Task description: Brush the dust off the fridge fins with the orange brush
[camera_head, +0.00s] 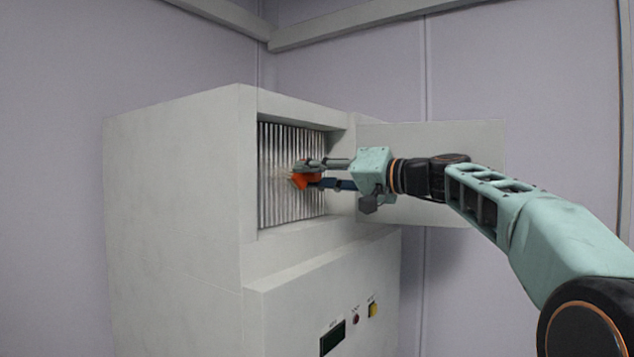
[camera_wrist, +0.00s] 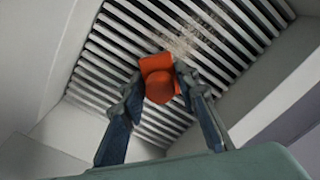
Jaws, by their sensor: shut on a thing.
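The orange brush (camera_head: 302,180) is in my gripper (camera_head: 308,173), right in front of the metal fins (camera_head: 275,190) in the upper recess of the white cabinet. In the wrist view, my gripper (camera_wrist: 158,92) has its two fingers on either side of the orange brush (camera_wrist: 157,75). The fins (camera_wrist: 110,50) run as slanted bars behind it. A pale, dusty patch (camera_wrist: 188,40) lies on the fins just above the brush. The bristles are mostly hidden, and I cannot tell whether they touch the fins.
The white cabinet (camera_head: 175,200) frames the fins with a raised rim. An open door panel (camera_head: 465,140) stands to the right, behind my arm. Below are a dark display (camera_head: 333,337), a red button (camera_head: 355,319) and a yellow switch (camera_head: 373,310).

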